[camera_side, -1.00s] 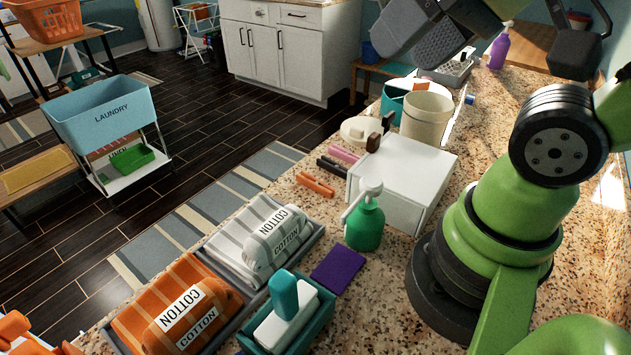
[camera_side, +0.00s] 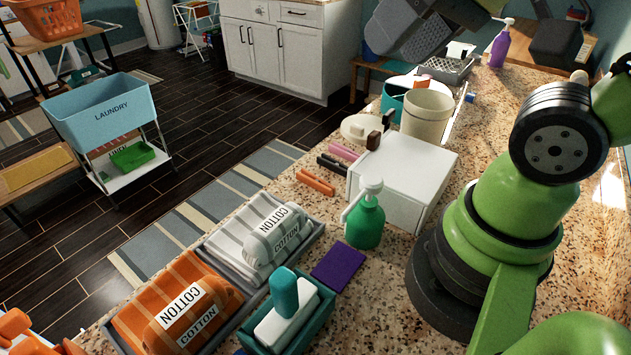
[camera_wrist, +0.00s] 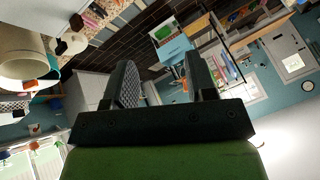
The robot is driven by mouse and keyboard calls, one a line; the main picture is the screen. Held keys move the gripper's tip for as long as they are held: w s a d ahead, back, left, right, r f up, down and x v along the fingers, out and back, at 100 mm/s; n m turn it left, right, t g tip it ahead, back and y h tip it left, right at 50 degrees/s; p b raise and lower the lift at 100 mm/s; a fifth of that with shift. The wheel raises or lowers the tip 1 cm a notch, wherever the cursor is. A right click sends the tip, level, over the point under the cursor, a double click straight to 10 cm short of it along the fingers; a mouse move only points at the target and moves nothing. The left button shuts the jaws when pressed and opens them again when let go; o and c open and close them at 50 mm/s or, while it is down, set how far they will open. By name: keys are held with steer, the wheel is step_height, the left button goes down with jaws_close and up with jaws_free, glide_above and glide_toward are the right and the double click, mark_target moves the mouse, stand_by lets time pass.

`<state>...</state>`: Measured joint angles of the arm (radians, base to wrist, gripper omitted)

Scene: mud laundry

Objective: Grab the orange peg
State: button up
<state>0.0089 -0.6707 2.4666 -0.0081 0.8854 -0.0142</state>
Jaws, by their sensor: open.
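The orange peg (camera_side: 315,183) lies on the speckled counter, left of the white box, in the side view. A black peg (camera_side: 333,164) and a pink peg (camera_side: 343,152) lie just behind it. My gripper (camera_side: 405,42) is up at the top of the side view, above the far part of the counter and well away from the orange peg. In the wrist view my gripper (camera_wrist: 160,65) shows two dark fingers spread apart with nothing between them. I cannot pick out the orange peg surely in the wrist view.
The white box (camera_side: 408,180) and green spray bottle (camera_side: 365,220) stand right of the pegs. A cream canister (camera_side: 427,116) stands behind.

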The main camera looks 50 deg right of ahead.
steer(key=w+d+f+g, duration=0.2)
steer(key=w+f, duration=0.1)
steer(key=w, duration=0.4)
steer(key=n+g+h, duration=0.2)
steer(key=n+g, duration=0.1)
steer(key=g, duration=0.2)
glide_above(318, 180)
step_height(318, 180, down, 22)
steer(key=shift+s, duration=0.15)
steer(key=shift+f, duration=3)
jaws_close()
